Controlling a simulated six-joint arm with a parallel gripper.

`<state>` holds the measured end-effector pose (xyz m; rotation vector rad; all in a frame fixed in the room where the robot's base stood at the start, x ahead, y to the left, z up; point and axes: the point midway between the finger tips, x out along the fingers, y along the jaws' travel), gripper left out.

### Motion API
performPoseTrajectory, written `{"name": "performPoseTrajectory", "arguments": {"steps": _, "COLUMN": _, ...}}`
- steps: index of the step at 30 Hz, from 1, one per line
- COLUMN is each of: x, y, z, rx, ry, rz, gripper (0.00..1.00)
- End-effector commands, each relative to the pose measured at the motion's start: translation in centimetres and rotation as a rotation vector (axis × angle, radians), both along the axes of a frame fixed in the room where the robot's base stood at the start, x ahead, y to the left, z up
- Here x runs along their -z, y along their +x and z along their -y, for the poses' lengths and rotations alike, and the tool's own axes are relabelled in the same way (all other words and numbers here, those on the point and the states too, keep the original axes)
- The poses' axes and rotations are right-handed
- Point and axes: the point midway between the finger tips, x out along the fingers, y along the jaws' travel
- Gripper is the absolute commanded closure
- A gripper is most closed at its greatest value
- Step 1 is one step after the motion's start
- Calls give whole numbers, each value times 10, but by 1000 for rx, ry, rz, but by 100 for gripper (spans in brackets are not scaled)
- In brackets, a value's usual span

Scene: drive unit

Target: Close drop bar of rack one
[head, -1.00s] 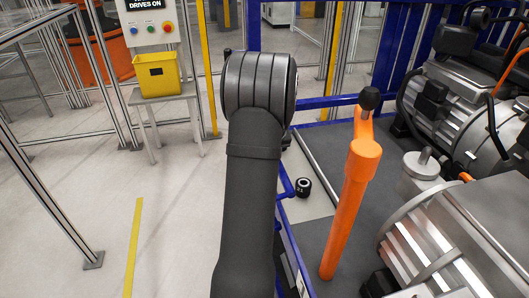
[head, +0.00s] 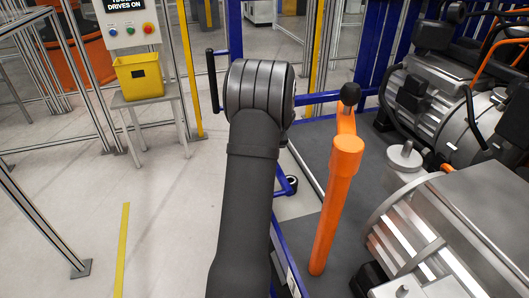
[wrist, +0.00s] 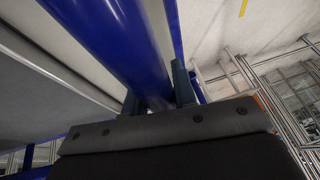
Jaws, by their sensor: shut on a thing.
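A blue bar (head: 328,97) shows to the right of my dark arm in the head view, running behind my wrist. A black upright grip (head: 212,80) with a short blue piece at its top stands out left of my wrist; how it joins the bar is hidden. In the wrist view a thick blue tube (wrist: 110,40) fills the upper middle and passes down between the two dark fingers of my gripper (wrist: 157,95). The fingers are shut on this tube, which looks like the drop bar. My arm hides the gripper in the head view.
An orange post (head: 333,205) with a black knob stands right of my arm. Large grey motor units (head: 450,235) fill the right side. A yellow bin (head: 138,78) sits on a small stand at left. Open floor lies left of my arm.

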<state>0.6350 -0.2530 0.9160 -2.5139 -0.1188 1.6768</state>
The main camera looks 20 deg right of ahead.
Motion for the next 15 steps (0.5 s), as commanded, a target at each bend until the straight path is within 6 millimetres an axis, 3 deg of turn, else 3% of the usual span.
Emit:
{"name": "performPoseTrajectory", "arguments": {"steps": 3, "x": 1, "y": -1, "z": 0, "rx": -1, "ry": 0, "rz": -3, "gripper": 100}}
{"name": "performPoseTrajectory", "arguments": {"steps": 4, "x": 1, "y": -1, "z": 0, "rx": -1, "ry": 0, "rz": -3, "gripper": 69}}
{"name": "performPoseTrajectory", "arguments": {"steps": 6, "x": 1, "y": -1, "z": 0, "rx": -1, "ry": 0, "rz": -3, "gripper": 55}}
{"name": "performPoseTrajectory", "arguments": {"steps": 15, "x": 0, "y": -1, "z": 0, "rx": 0, "ry": 0, "rz": -1, "gripper": 54}}
